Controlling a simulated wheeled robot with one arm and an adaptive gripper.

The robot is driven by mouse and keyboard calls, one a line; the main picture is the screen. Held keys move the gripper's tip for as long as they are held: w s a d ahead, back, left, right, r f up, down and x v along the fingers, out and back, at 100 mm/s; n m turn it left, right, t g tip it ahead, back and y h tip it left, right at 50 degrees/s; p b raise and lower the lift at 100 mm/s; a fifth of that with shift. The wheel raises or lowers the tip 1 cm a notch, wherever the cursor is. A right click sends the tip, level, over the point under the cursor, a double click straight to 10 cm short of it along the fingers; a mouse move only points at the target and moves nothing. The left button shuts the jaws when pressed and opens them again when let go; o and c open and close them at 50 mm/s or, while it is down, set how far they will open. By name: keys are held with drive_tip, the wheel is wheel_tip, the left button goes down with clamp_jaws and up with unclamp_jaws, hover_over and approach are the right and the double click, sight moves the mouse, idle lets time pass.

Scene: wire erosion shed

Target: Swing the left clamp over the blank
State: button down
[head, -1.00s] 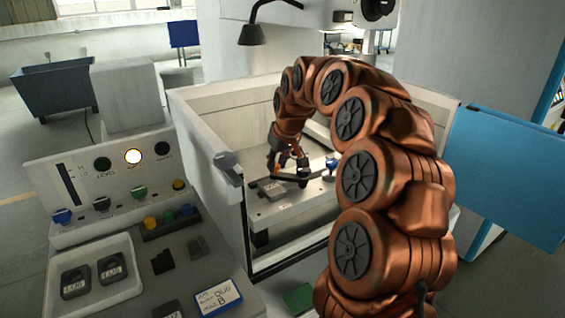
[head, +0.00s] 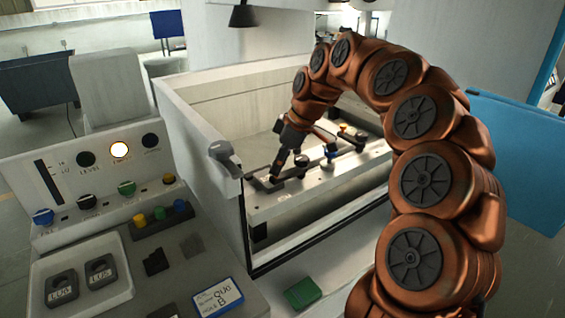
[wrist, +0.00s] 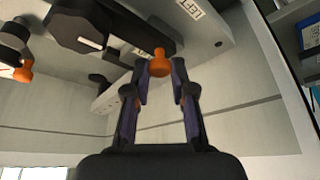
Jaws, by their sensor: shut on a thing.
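The left clamp is a dark bar with a round black hub (wrist: 80,25) and an orange knob (wrist: 160,57) at its end in the wrist view. My gripper (wrist: 160,70) has a finger on each side of this knob and is shut on it. In the head view my gripper (head: 276,174) is low over the left end of the pale work rail (head: 310,190), at the dark clamp bar (head: 258,185). A LEFT label (wrist: 189,8) is on the rail. I cannot make out the blank clearly; the arm and clamp may cover it.
A white-walled tank (head: 205,135) surrounds the rail. A blue-topped part (head: 330,153) and another dark clamp (head: 352,135) stand to the right. The control panel (head: 105,185) and a tray with two dark blocks (head: 80,285) are outside, at left. A blue panel (head: 515,150) is at right.

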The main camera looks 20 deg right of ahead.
drive_tip(key=shift+s+d+f+n, duration=0.1)
drive_tip(key=shift+s+n, duration=0.05)
drive_tip(key=shift+n, duration=0.15)
drive_tip(key=c, duration=1)
unclamp_jaws()
drive_tip(key=shift+v, duration=6.05)
drive_tip(key=shift+d, duration=0.1)
